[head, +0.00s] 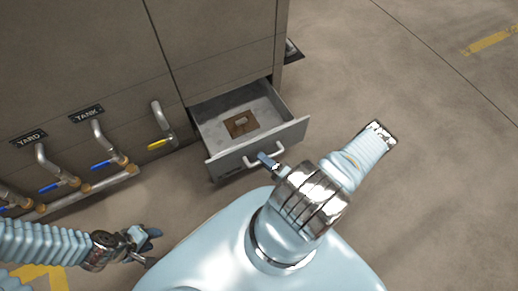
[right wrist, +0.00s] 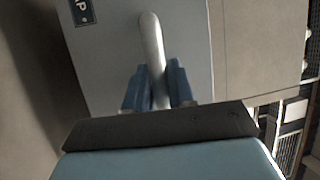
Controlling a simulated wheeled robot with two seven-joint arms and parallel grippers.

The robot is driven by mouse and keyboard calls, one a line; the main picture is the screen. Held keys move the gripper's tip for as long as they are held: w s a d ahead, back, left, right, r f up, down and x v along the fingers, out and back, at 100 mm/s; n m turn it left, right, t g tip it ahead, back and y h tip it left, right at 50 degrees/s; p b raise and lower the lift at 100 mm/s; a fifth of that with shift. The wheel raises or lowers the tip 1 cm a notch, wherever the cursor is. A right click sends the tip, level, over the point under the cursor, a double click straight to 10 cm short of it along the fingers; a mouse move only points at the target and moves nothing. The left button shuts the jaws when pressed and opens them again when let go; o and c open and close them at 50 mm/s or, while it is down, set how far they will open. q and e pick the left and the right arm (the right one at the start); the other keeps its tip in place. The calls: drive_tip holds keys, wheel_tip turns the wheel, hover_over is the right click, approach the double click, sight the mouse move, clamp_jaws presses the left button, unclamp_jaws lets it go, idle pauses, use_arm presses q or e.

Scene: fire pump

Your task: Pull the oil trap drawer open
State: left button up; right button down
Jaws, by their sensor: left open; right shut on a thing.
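The oil trap drawer (head: 256,143) is a grey metal drawer low in the brown cabinet, and it stands pulled out with its inside showing. A small brown piece with a light block on it (head: 241,123) lies on its floor. The drawer's pale bar handle (head: 262,156) is on its front; it also shows in the right wrist view (right wrist: 151,45). My right gripper (right wrist: 158,88) has its blue fingers on both sides of the handle, shut on it; it also shows in the head view (head: 268,161). My left gripper (head: 150,245) is open and empty, low at the left, away from the drawer.
The cabinet (head: 80,60) carries pipes with blue-handled valves (head: 103,164) and a yellow-handled valve (head: 157,144), left of the drawer. Labels read YARD (head: 29,139) and TANK (head: 87,113). A dark ledge (head: 292,51) juts from the cabinet's right side. The floor (head: 420,150) at right is clear.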

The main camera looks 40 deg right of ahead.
drive_tip(key=shift+s+a, duration=0.15)
drive_tip(key=shift+s, duration=0.6)
drive_tip(key=c, duration=1.1)
unclamp_jaws()
drive_tip(key=shift+o, duration=0.2)
drive_tip(key=v, duration=1.3)
drive_tip(key=shift+s, duration=0.4)
